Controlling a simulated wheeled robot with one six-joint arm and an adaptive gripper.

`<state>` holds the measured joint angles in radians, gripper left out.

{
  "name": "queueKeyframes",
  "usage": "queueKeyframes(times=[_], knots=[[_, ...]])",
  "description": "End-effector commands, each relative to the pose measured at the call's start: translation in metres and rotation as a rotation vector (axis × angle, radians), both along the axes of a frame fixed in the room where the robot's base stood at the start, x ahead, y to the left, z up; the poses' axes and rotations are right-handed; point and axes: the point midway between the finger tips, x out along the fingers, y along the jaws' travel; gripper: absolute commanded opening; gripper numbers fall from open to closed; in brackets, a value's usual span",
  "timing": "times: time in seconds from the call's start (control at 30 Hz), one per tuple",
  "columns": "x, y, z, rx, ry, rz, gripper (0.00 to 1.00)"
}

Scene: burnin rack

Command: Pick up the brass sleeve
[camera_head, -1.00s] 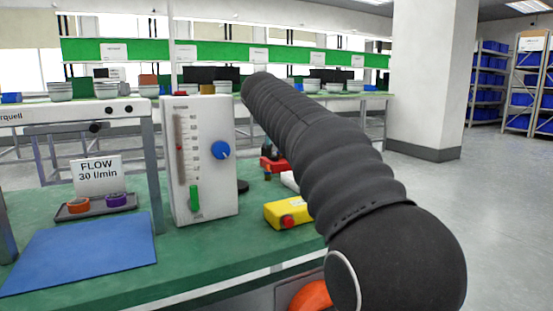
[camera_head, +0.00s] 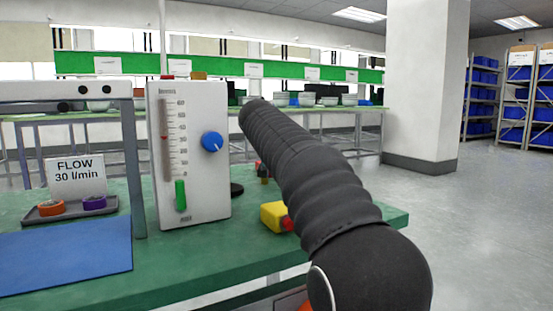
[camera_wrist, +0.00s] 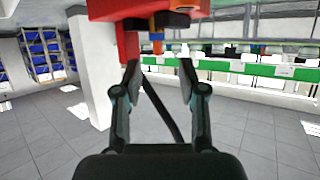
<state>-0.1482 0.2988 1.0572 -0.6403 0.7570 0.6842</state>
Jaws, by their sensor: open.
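The wrist view appears upside down. In it, my gripper (camera_wrist: 160,72) is open, its two dark fingers apart with nothing between their tips. Just beyond the tips, a small brass-orange piece with blue on it (camera_wrist: 157,38) stands against a red fixture (camera_wrist: 220,10); it may be the brass sleeve, but I cannot tell for sure. Dark parts flank its base. In the head view the red fixture (camera_head: 262,171) is a small patch on the green bench, mostly behind my dark sleeved arm. My gripper is hidden there.
A white flow meter (camera_head: 188,150) with a blue knob stands upright on the green bench (camera_head: 200,258). A yellow block (camera_head: 273,216) sits right of it. A tray (camera_head: 108,207) holds an orange and a purple ring beside a blue mat (camera_head: 65,257). Floor at right is clear.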

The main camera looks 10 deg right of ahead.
Motion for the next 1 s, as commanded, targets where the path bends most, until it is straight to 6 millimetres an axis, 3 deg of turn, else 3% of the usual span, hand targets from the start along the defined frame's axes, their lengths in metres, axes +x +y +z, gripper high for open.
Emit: queueKeyframes(times=[0.3, 0.6, 0.63, 0.8, 1.0], knots=[[0.036, -0.016, -0.012, 0.000, 0.000, -0.003, 0.41], [0.040, -0.017, -0.014, 0.000, 0.000, -0.002, 0.41], [0.040, -0.017, -0.014, 0.000, 0.000, -0.002, 0.39], [0.040, -0.017, -0.014, 0.000, 0.000, -0.002, 0.00], [0.040, -0.017, -0.014, 0.000, -0.001, -0.002, 0.00]])
